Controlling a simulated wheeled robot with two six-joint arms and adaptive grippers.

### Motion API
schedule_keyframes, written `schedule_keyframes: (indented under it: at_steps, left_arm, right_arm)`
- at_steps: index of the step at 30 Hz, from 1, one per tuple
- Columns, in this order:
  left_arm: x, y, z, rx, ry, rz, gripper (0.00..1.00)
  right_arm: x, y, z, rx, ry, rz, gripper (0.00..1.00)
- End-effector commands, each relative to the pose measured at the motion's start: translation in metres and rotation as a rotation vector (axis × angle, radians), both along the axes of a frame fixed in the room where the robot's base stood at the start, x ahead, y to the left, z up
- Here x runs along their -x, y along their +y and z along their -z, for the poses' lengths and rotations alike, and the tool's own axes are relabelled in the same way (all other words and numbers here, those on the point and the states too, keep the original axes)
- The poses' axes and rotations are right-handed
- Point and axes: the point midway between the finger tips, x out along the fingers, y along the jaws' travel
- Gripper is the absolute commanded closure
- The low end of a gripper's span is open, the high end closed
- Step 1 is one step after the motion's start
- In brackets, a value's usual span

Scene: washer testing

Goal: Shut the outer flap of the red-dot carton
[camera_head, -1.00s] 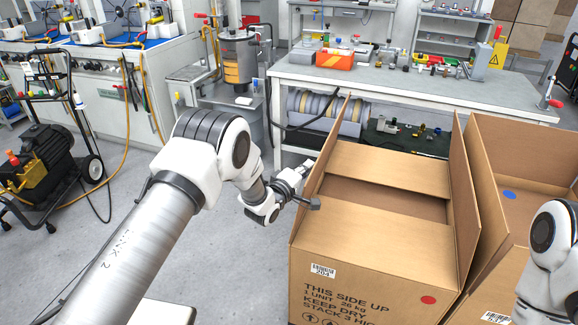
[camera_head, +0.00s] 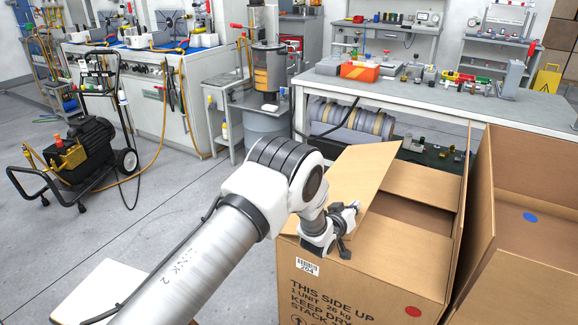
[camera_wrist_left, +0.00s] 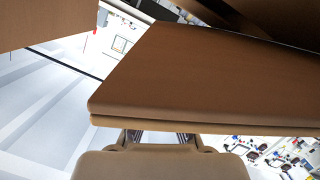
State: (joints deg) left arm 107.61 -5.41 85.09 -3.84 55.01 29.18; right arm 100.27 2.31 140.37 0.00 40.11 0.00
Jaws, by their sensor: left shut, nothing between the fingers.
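The red-dot carton (camera_head: 385,290) stands at the lower right of the head view, its red dot (camera_head: 412,311) low on the front face. Its front inner flap (camera_head: 405,245) and back inner flap (camera_head: 425,183) lie folded in, with a dark gap between them. The left outer flap (camera_head: 362,172) slants inward over the opening; the right outer flap (camera_head: 461,215) stands up. My left gripper (camera_head: 345,245) is shut and empty at the left flap's near end. In the left wrist view a brown cardboard panel (camera_wrist_left: 210,75) hides the fingertips. My right gripper is out of view.
A blue-dot carton (camera_head: 540,265) stands open close on the right. A workbench (camera_head: 450,95) with tools is behind the cartons. A pump cart (camera_head: 75,150) stands at the left. The grey floor (camera_head: 130,225) between is mostly clear.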

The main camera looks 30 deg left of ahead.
Motion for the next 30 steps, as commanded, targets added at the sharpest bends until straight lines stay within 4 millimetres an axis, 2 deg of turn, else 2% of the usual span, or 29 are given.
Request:
schedule_keyframes:
  at_steps: [1, 3, 12, 18, 30]
  left_arm:
    - [0.000, -0.003, 0.016, -0.039, -0.001, 0.002, 1.00]
    - [0.000, -0.005, 0.028, -0.078, -0.002, 0.001, 1.00]
    - [0.001, -0.017, 0.063, -0.072, -0.003, 0.001, 1.00]
    - [0.001, -0.019, 0.073, -0.072, -0.002, 0.002, 1.00]
    - [0.001, -0.020, 0.074, -0.071, -0.003, 0.001, 1.00]
  right_arm:
    - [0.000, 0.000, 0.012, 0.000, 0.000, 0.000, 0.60]
    - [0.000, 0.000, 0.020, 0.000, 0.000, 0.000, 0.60]
    - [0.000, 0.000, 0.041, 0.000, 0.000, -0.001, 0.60]
    - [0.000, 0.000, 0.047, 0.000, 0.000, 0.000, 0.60]
    - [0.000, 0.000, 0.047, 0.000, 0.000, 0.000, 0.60]
